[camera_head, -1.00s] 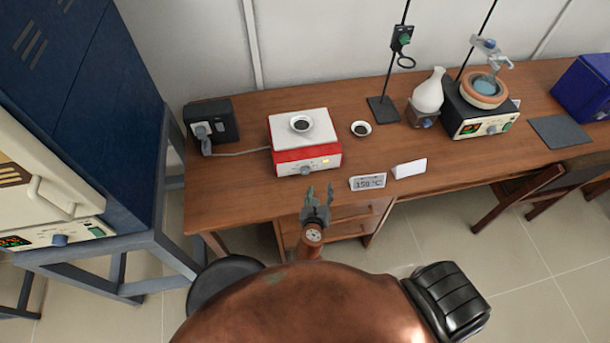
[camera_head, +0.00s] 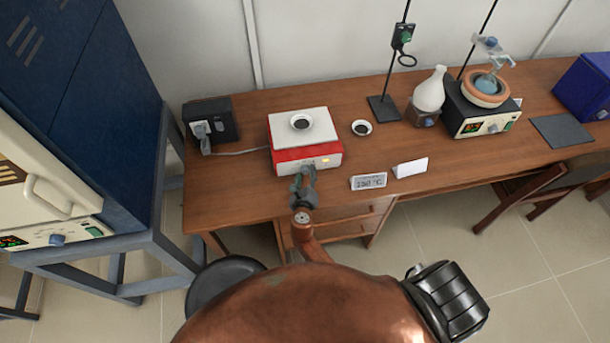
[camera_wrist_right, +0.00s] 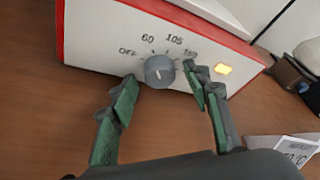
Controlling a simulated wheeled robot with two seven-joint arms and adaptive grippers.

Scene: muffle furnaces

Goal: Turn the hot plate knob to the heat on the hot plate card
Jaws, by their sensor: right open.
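The hot plate (camera_head: 306,157) has a white top and a red body, and stands near the front edge of the bench. Its grey round knob (camera_wrist_right: 159,71) is on the white front panel, with OFF, 60, 105 and 150 printed around it. I cannot tell surely where the knob's mark points. The hot plate card (camera_head: 368,181), right of the plate, appears to read 150 °C; only its corner (camera_wrist_right: 298,150) shows in the wrist view. My right gripper (camera_head: 306,172) is open, its fingers on either side of the knob, apparently not closed on it. My left gripper is not in view.
A small dish (camera_head: 301,121) sits on the hot plate, and another (camera_head: 361,128) stands beside it. A blank white card (camera_head: 410,167) is right of the hot plate card. An amber lamp (camera_wrist_right: 223,69) glows right of the knob. Drawers (camera_head: 350,219) are below the bench edge.

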